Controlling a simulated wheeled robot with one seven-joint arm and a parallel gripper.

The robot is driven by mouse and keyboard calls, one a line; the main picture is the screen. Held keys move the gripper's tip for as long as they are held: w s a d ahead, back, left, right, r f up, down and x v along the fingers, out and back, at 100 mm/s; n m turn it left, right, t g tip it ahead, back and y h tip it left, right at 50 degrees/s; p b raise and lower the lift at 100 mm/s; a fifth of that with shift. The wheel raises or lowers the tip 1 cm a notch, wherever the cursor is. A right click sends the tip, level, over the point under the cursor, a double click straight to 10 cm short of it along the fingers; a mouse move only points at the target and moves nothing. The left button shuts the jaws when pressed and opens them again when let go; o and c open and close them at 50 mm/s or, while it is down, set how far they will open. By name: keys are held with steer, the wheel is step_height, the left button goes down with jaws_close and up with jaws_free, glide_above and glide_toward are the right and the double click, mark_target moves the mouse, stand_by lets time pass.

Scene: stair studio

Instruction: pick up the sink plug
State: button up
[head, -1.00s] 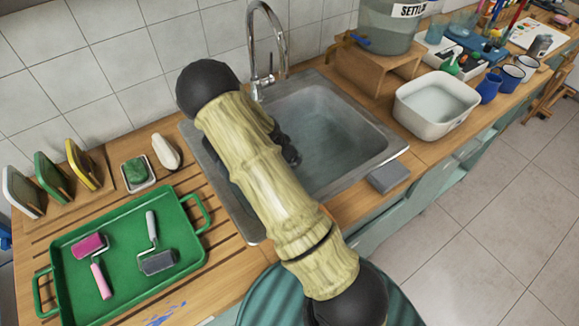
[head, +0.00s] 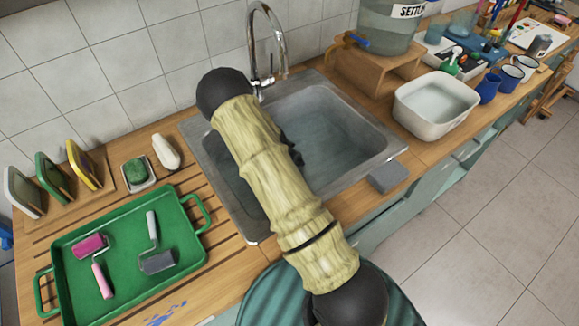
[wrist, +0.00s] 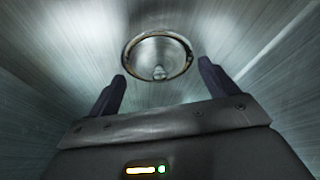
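The sink plug (wrist: 157,55) is a round metal disc with a darker rim and a small knob, at the upper middle of the wrist view on the sink floor. My gripper (wrist: 162,72) is open and empty. Its two dark fingers point toward the plug, one to each side in the picture, with no contact visible. In the head view the steel sink (head: 325,125) is partly covered by my arm. The plug is hidden there, and only a dark bit of my gripper's end shows beside the arm.
A curved tap (head: 266,50) rises behind the sink. A green tray (head: 122,285) with two rollers lies left, a white basin (head: 437,112) stands right. A grey block (head: 388,176) sits at the sink's front right corner. The sink's right half looks clear.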

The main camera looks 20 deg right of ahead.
steer(key=c, duration=1)
step_height(320, 180, up, 10)
steer(key=shift+r, duration=0.1)
